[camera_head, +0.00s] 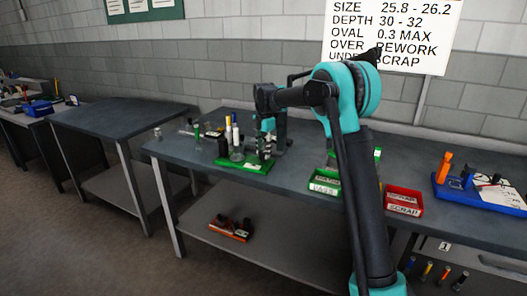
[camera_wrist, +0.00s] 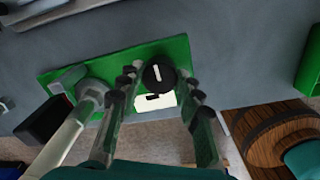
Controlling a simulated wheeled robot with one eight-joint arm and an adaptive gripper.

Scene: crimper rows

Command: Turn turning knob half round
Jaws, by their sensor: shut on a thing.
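The turning knob (camera_wrist: 158,74) is round and black with a white pointer line. It sits on a green panel (camera_wrist: 180,48) in the wrist view, and its line points roughly up the picture, slightly tilted. My gripper (camera_wrist: 157,78) has one finger on either side of the knob and is shut on it. A white label with a black mark lies just below the knob, between the fingers. In the head view, my gripper (camera_head: 266,142) is down at the green base (camera_head: 232,164) on the bench, and the knob is too small and covered to make out.
Beside the knob in the wrist view stand a grey metal fitting (camera_wrist: 92,92) and a black block (camera_wrist: 45,120). On the bench are a red scrap tray (camera_head: 404,202) and a blue tray (camera_head: 450,195) to the right.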

